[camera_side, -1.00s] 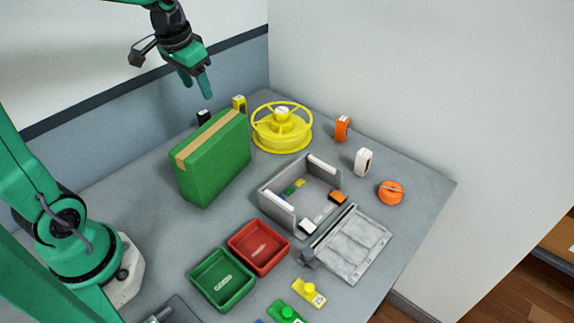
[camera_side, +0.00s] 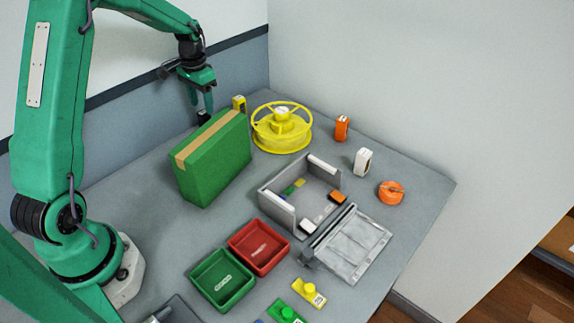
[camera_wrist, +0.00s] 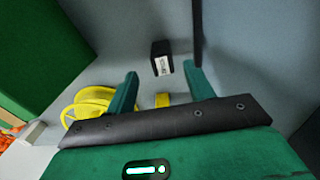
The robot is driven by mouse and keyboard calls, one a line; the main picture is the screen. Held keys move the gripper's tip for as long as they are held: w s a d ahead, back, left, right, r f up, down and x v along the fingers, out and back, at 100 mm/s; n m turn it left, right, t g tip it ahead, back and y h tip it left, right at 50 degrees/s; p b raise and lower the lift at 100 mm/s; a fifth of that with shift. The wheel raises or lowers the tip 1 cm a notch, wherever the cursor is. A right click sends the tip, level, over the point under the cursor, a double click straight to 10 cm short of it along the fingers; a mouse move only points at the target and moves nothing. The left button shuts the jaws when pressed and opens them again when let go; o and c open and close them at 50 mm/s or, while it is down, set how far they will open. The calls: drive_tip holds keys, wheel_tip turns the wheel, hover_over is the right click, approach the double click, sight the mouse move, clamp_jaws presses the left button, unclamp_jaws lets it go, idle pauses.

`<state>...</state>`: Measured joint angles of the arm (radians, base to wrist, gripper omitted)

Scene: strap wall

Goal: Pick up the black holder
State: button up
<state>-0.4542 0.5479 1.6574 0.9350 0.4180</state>
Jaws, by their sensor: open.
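The black holder (camera_wrist: 161,50) is a small upright black block with a white label in the wrist view. It stands ahead of my gripper (camera_wrist: 160,68), lined up between the two fingertips. In the side view the black holder (camera_side: 203,118) is behind the green box, near the back wall, and mostly hidden. My gripper (camera_side: 201,103) points down just above it there, with its fingers apart and nothing held. I cannot tell whether the fingertips reach down beside the holder.
The tall green box (camera_side: 212,160) stands close in front of the holder. A yellow holder (camera_side: 239,104) and a yellow spool (camera_side: 282,128) are to the right. The blue-grey wall (camera_side: 150,115) is close behind. An open grey tray (camera_side: 280,207) and red and green bins lie nearer.

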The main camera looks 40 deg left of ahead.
drive_tip(key=shift+w+a+f, duration=0.1)
drive_tip(key=shift+f, duration=1.9)
drive_tip(key=shift+a+f, duration=0.1)
drive_tip(key=shift+f, duration=1.9)
drive_tip(key=c, duration=1.1)
drive_tip(key=shift+r, duration=0.1)
drive_tip(key=shift+r, duration=5)
